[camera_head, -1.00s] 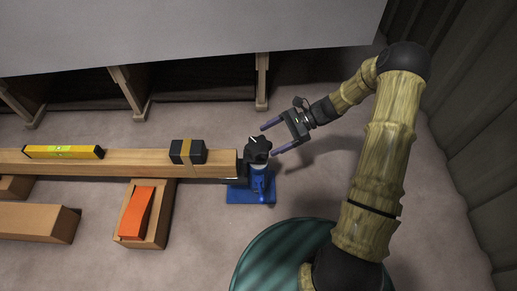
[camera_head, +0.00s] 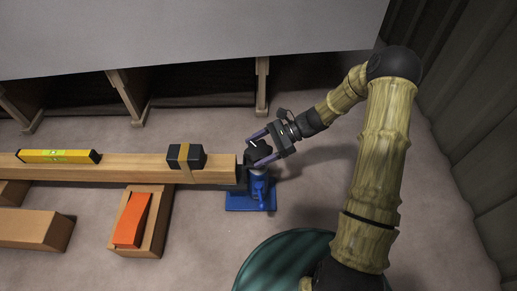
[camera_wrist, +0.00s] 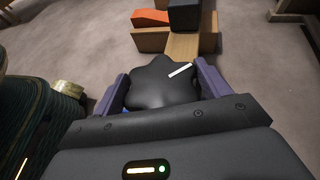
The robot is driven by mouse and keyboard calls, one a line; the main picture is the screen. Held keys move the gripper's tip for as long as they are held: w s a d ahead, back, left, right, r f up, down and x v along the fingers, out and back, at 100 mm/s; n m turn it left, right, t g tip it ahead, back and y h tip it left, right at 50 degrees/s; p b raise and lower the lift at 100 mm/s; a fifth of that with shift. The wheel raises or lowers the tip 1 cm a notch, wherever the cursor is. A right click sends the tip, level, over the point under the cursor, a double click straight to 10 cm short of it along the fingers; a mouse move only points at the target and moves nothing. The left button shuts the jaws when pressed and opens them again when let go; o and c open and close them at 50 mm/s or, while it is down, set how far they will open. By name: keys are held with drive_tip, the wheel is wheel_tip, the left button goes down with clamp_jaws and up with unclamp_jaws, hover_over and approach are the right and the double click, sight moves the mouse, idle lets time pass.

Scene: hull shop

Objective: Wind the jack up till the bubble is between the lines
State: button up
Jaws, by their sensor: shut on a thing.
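The blue jack (camera_head: 258,190) stands on its blue base at the right end of a long wooden beam (camera_head: 110,168). Its black star-shaped knob (camera_head: 259,152) is on top, with a white mark on it in the wrist view (camera_wrist: 180,70). My gripper (camera_head: 259,149) is shut on the knob, one purple finger on each side; in the wrist view the fingers (camera_wrist: 162,88) flank it. The yellow spirit level (camera_head: 58,156) lies on the beam at the left. Its green vial shows, but the bubble is too small to read.
A black block with a tan strap (camera_head: 186,156) sits on the beam. An orange wedge (camera_head: 132,219) lies on a wooden block (camera_head: 156,228) below the beam. Another wooden block (camera_head: 35,230) is at the left. A large grey surface (camera_head: 180,35) with wooden supports stands behind.

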drive_tip(key=shift+r+n+g+p, duration=0.2)
drive_tip(key=shift+n+g+p, duration=0.3)
drive_tip(key=shift+p, duration=0.8)
drive_tip(key=shift+n+g+h+p, duration=0.3)
drive_tip(key=shift+h+p, duration=0.1)
drive_tip(key=shift+p, duration=0.15)
drive_tip(key=n+g+h+p, duration=0.1)
drive_tip(key=n+g+p, duration=0.1)
drive_tip(key=p, duration=0.1)
drive_tip(key=shift+n+g+h+p, duration=0.5)
drive_tip(key=shift+n+g+p, duration=0.2)
drive_tip(key=shift+f+n+g+h+p, duration=0.15)
drive_tip(key=shift+n+g+h+p, duration=0.15)
drive_tip(key=shift+n+g+h, duration=0.55)
drive_tip(key=shift+f+n+g+h+p, duration=0.1)
drive_tip(key=shift+n+g+h+p, duration=0.15)
drive_tip(key=shift+n+g+h, duration=0.55)
drive_tip(key=shift+n+h, duration=0.25)
drive_tip(key=shift+n, duration=0.1)
drive_tip(key=shift+d, duration=0.1)
drive_tip(key=o, duration=0.7)
drive_tip(key=shift+c, duration=0.2)
